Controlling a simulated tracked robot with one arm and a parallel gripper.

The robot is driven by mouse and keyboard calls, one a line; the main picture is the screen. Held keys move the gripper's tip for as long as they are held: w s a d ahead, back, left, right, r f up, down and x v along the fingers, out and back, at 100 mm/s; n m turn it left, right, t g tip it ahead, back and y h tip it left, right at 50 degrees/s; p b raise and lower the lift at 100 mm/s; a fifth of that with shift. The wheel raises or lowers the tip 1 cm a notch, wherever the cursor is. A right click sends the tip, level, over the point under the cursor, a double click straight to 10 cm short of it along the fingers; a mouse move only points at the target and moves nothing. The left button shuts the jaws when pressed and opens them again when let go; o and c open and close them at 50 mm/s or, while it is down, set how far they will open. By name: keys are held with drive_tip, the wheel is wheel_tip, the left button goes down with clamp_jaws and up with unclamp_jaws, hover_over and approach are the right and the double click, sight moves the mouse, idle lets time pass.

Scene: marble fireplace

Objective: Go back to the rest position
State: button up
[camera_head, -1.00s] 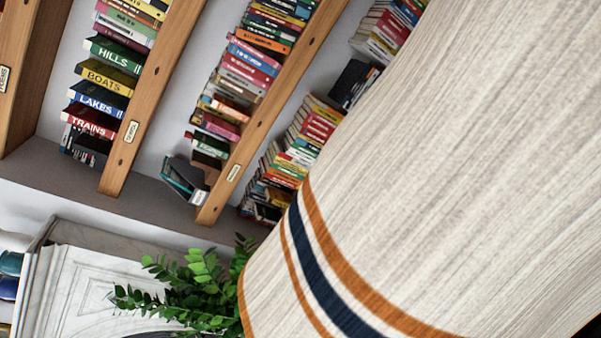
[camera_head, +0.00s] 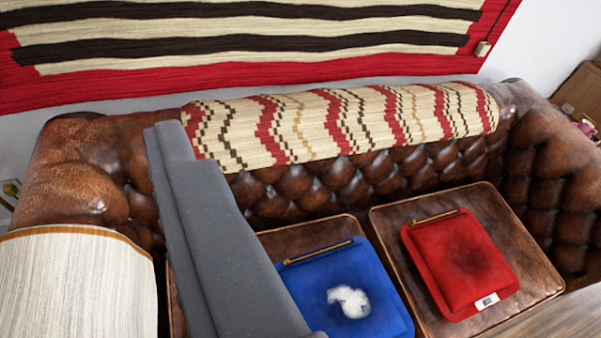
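My gripper does not show in this view. The camera looks down on a brown tufted leather sofa (camera_head: 330,182) against a wall. A cream, red and black zigzag throw (camera_head: 330,122) lies along its backrest. A long grey piece that looks like a folded blanket (camera_head: 215,235) runs from the backrest down across the seat. A blue cushion (camera_head: 385,300) with a white patch lies on the seat, partly hidden by the grey piece. A red cushion (camera_head: 460,262) lies to its right.
A cream lampshade (camera_head: 75,285) with an orange rim is close at the lower left. A red, cream and black striped rug (camera_head: 250,45) hangs behind the sofa. A wooden surface (camera_head: 550,325) shows at the lower right.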

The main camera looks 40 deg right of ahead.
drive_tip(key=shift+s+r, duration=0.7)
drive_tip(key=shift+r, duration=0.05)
